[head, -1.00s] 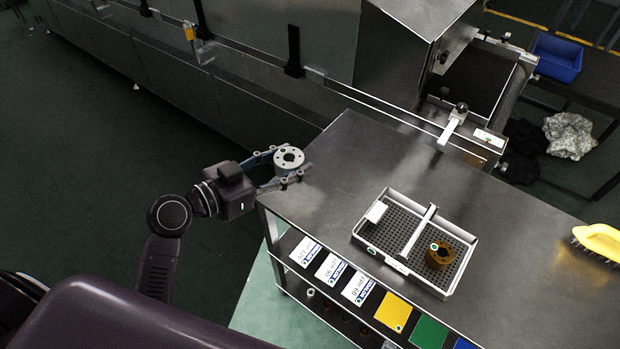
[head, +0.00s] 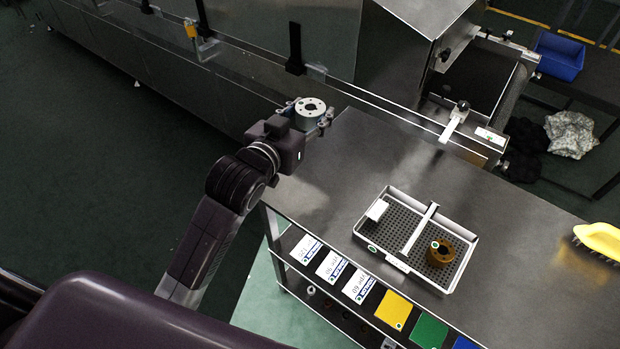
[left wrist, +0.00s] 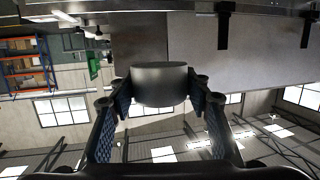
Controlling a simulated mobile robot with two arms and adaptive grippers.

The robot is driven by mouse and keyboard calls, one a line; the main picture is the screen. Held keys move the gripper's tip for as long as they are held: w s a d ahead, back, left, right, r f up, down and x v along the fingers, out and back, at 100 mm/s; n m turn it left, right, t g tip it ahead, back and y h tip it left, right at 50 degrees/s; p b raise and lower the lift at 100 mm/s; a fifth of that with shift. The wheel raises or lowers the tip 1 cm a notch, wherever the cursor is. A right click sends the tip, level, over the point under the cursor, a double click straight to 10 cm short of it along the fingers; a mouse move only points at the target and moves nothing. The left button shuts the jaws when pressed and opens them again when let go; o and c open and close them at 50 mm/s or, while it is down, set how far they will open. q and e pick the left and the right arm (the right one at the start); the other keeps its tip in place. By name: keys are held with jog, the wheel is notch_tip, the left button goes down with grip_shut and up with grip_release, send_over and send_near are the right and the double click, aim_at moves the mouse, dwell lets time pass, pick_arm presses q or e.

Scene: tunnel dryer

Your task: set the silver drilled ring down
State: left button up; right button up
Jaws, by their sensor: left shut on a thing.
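The silver drilled ring (head: 311,107) is in my left gripper (head: 308,112), near the far left corner of the steel table (head: 370,160). The ring's drilled face points up in the head view. In the left wrist view the ring (left wrist: 160,83) shows as a plain dark cylinder side between the two fingers, which press on it from both sides. From the head view I cannot tell how high it is above the table level. My right gripper is not in view.
A white tray (head: 368,242) with a perforated floor, a divider and a brown ring (head: 440,253) stands on the table. A yellow brush (head: 600,240) lies at the right. The dryer (head: 240,70) runs along the back. The table's left part is clear.

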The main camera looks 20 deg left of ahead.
pick_arm(q)
jog(key=b, duration=0.2)
send_over(310, 179)
notch_tip(310, 179, down, 16)
jog(key=shift+r, duration=0.1)
notch_tip(310, 179, down, 4)
jog(key=shift+r+p, duration=0.2)
jog(key=shift+p, duration=0.2)
jog(key=shift+f, duration=0.2)
jog(key=o, duration=1.4)
jog(key=shift+o, duration=0.2)
jog(key=shift+f, duration=0.1)
